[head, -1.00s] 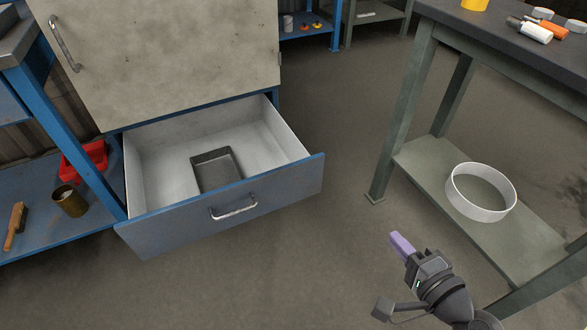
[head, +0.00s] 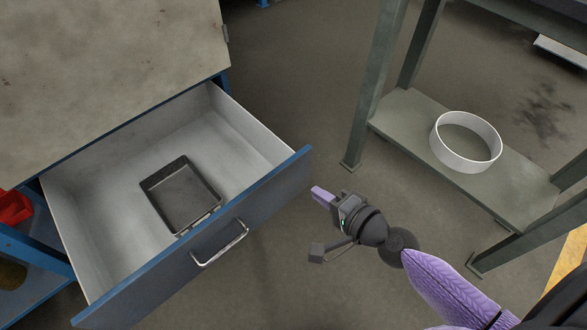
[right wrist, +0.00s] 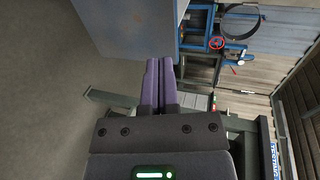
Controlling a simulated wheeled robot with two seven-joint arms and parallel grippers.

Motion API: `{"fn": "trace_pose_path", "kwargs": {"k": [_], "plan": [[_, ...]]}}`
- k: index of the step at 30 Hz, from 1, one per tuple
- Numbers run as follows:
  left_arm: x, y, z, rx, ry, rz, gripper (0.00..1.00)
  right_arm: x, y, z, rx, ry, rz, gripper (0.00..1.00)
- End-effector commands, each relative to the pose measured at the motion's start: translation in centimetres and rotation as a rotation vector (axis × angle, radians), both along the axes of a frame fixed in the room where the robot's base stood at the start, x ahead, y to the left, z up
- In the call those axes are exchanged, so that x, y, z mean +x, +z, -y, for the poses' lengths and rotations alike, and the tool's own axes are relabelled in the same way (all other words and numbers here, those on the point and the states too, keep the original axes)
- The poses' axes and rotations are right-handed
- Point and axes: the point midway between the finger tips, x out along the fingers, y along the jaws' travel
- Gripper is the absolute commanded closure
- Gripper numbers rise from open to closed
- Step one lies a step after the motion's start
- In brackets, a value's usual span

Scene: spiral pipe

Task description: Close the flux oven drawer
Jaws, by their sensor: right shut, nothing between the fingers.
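The flux oven drawer (head: 262,203) is pulled out, with a blue front and a pale inside. Its silver bar handle (head: 220,243) is on the front face. A dark rectangular tray (head: 181,196) lies on the drawer floor. My right gripper (head: 316,190) is just right of the drawer front's right end, apart from it in the picture, with nothing held. In the right wrist view its purple fingers (right wrist: 158,84) lie together, shut. My left gripper is out of view.
A grey-green bench shelf (head: 400,117) on the right bears a white ring (head: 467,158); the bench leg (head: 372,85) is near my right gripper. Bare floor (head: 290,280) lies in front of the drawer.

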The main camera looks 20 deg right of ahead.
Motion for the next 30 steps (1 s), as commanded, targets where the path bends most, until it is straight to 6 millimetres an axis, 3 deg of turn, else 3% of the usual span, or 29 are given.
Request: {"fn": "trace_pose_path", "kwargs": {"k": [6, 12, 30], "plan": [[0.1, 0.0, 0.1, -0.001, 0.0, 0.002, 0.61, 4.2, -1.1, -1.6, 0.004, 0.0, 0.001, 1.0], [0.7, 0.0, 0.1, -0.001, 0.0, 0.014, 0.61, 6.6, -1.2, -2.4, 0.001, 0.001, 0.0, 1.0], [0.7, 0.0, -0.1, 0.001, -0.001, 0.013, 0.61, 7.4, -1.3, -2.8, 0.001, 0.002, -0.002, 1.0]]}}
